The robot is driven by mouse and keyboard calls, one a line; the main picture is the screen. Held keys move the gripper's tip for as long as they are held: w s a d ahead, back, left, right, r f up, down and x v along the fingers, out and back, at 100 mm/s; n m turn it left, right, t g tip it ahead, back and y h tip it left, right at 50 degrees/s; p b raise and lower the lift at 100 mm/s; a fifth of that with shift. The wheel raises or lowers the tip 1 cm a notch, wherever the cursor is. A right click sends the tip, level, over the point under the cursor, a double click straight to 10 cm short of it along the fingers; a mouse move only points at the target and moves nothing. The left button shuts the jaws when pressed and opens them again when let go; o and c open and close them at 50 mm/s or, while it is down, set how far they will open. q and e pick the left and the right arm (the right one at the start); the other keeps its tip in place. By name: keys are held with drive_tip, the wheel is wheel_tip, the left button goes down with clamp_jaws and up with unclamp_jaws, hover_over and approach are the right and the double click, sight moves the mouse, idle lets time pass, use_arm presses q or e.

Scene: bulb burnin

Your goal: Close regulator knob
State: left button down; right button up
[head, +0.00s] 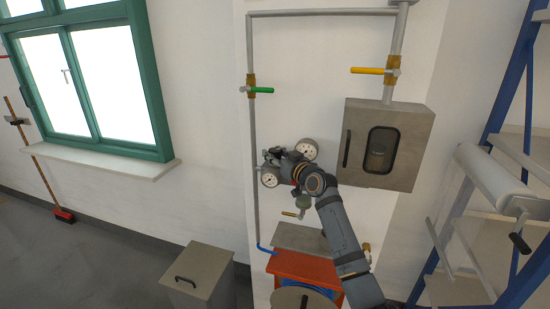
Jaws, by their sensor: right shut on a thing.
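The regulator is on the white wall panel, with two round white gauges, an upper one (307,149) and a lower one (270,177), beside my right gripper (272,157). My right arm reaches up from the bottom right, and its gripper is at the regulator between the gauges. The gripper is shut on what appears to be the regulator knob. The knob itself is hidden behind the gripper, so its turn position cannot be seen. My left gripper is not in view.
A green-handled valve (261,90) and a yellow-handled valve (369,71) sit on the pipes above. A grey box with a dark window (410,122) projects at the right. A blue rack (504,95) stands far right. A lidded grey bin (205,262) and red box (287,266) are below.

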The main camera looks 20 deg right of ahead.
drive_tip(key=o, duration=1.2)
drive_tip(key=shift+w+a, duration=0.1)
drive_tip(key=shift+r, duration=0.1)
